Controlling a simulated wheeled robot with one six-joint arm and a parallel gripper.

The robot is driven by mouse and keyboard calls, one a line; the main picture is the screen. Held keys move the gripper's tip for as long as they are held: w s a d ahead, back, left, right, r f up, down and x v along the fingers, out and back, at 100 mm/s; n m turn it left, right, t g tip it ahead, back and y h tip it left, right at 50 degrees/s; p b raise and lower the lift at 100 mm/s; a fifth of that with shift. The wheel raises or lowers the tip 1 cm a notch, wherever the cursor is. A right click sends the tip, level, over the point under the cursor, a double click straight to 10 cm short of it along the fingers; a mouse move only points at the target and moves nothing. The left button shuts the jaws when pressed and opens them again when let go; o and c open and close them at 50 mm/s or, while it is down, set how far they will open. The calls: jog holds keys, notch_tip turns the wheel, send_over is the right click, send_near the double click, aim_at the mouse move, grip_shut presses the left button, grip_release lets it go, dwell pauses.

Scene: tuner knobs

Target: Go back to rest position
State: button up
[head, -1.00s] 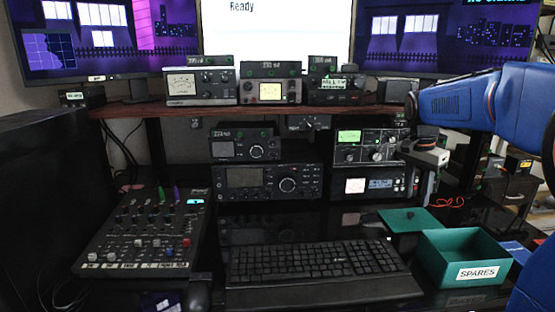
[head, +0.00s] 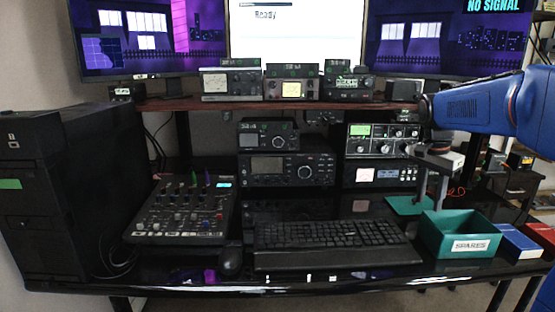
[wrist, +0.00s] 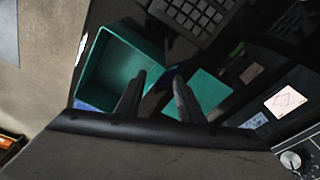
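My blue arm comes in from the right in the head view. My gripper (head: 432,205) points down above the desk, just behind the green SPARES box and in front of the right-hand radios. In the wrist view, the two dark fingers of my gripper (wrist: 155,90) stand apart with nothing between them. The open green SPARES box (head: 458,237) lies below and to the left of the fingers in the wrist view (wrist: 125,62); the part of its inside that shows looks empty. A flat green mat (head: 402,206) lies under the gripper.
Stacked radios (head: 287,170) stand under a brown shelf (head: 220,105) with more units. A keyboard (head: 330,236), a mouse (head: 231,260) and a mixer (head: 183,210) are on the glossy black desk. Blue and red boxes (head: 518,242) sit right of the SPARES box. A black cabinet (head: 75,190) is at left.

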jog(key=shift+s+a+n, duration=0.6)
jog(key=shift+s+a, duration=0.3)
jog(key=shift+s, duration=0.25)
jog(key=s+a+f+n+t, duration=0.1)
jog(key=s+a+f+n, duration=0.3)
jog(key=s, duration=0.5)
jog(key=s+a+f+n+t+y, duration=0.1)
jog(key=s+a+f+n, duration=0.2)
jog(key=s, duration=0.6)
jog(key=s+a+f+n+t, duration=0.2)
jog(key=s+a+f+n, duration=0.2)
jog(key=s, duration=0.5)
jog(key=shift+a+f+n+y, duration=0.3)
jog(key=shift+a+n, duration=0.1)
jog(key=shift+a, duration=0.3)
